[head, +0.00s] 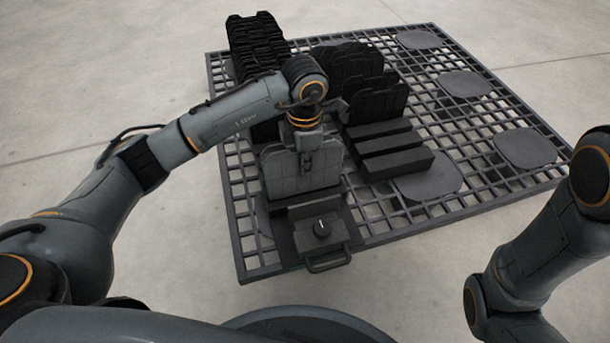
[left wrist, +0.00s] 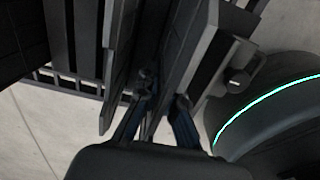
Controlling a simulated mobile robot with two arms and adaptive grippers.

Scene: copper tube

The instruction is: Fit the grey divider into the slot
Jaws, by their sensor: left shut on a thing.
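The grey divider (head: 285,178) is an upright panel with clipped top corners, near the front left of the grid platform. My left gripper (head: 305,160) comes down from above and is shut on its upper edge. In the left wrist view the panel (left wrist: 183,65) runs between the two blue-sided fingers (left wrist: 163,95). Another grey panel (left wrist: 118,65) stands beside it, outside the left finger. The slot and the divider's lower edge are hidden, so I cannot tell whether it is seated. My right gripper is out of view.
A fixture with a black knob (head: 322,228) and a handle (head: 328,262) stands just in front of the divider. Black dividers (head: 375,95) and dark bars (head: 395,160) are to the right, a black stack (head: 255,45) behind. The platform's right side (head: 500,110) is mostly clear.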

